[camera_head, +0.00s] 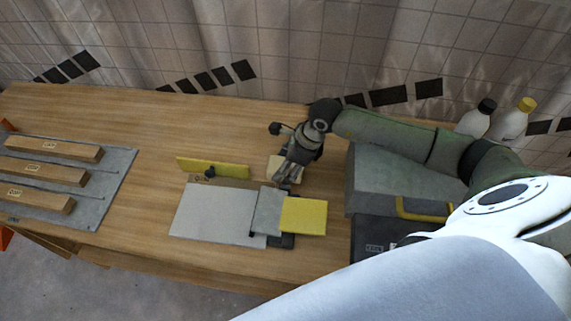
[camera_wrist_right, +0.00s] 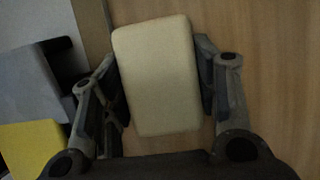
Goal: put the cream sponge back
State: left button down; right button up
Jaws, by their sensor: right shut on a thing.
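The cream sponge (camera_wrist_right: 157,75) is a pale rounded block between the two fingers of my right gripper (camera_wrist_right: 160,85) in the wrist view. The right gripper is shut on it, with a finger on each long side. In the head view the sponge (camera_head: 275,168) is partly hidden by the right gripper (camera_head: 287,174), over the wooden table just behind a grey block and a yellow block. I cannot tell whether the sponge touches the table. My left gripper is not in view.
The grey block (camera_head: 267,212) and yellow block (camera_head: 305,216) sit beside a light grey panel (camera_head: 212,212). A yellow upright strip (camera_head: 225,170) stands behind the panel. A grey case (camera_head: 375,180) is at right. A tray (camera_head: 105,190) with wooden bars is at left. The table's back left is clear.

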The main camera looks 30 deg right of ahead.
jog(key=shift+f, duration=0.2)
jog(key=o, duration=1)
jog(key=shift+r, duration=0.1)
jog(key=shift+r, duration=0.2)
jog(key=b+v, duration=0.2)
jog(key=v, duration=0.8)
jog(key=shift+d+r, duration=0.15)
jog(key=shift+r, duration=0.05)
jog(key=shift+s+d+r+b, duration=0.2)
jog(key=shift+r+b, duration=0.1)
jog(key=shift+r, duration=0.4)
jog(key=shift+a+f, duration=0.1)
